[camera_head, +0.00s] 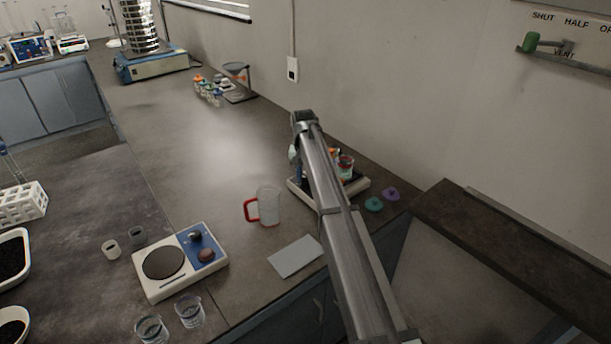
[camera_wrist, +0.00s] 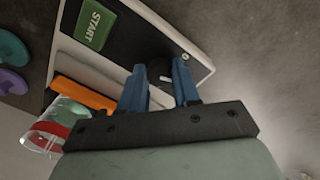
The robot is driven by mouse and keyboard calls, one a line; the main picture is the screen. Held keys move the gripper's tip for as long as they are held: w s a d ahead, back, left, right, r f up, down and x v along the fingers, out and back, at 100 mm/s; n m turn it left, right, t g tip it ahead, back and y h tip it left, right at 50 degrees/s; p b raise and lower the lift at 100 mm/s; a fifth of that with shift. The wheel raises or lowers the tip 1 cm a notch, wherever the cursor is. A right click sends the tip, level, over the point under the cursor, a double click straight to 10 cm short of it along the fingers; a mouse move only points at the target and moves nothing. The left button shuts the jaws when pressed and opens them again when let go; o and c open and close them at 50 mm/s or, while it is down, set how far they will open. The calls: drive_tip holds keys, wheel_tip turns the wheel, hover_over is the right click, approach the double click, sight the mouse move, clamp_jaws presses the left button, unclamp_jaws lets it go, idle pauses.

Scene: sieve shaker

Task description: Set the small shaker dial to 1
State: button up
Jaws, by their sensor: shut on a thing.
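The small shaker (camera_wrist: 110,47) has a black top with a white edge and a green START button (camera_wrist: 93,25) in the wrist view. Its dark dial (camera_wrist: 157,70) shows between the two blue fingertips of my gripper (camera_wrist: 160,72), which is shut on it. A white mark shows by the dial, but no numbers are readable. In the head view, the small shaker (camera_head: 358,188) stands right of centre, largely covered by my arm.
A clear beaker with red (camera_wrist: 45,128) and an orange item (camera_wrist: 84,96) sit close to my gripper. Teal (camera_head: 374,204) and purple (camera_head: 391,194) pieces lie right of the shaker. A red-handled jug (camera_head: 268,206) and a hotplate (camera_head: 165,262) stand to its left.

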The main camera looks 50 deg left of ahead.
sight(304, 178)
drive_tip(key=o, duration=1.1)
drive_tip(key=shift+c, duration=0.2)
drive_tip(key=shift+r, duration=0.15)
wheel_tip(304, 178, up, 14)
drive_tip(key=shift+s+a+f, duration=0.2)
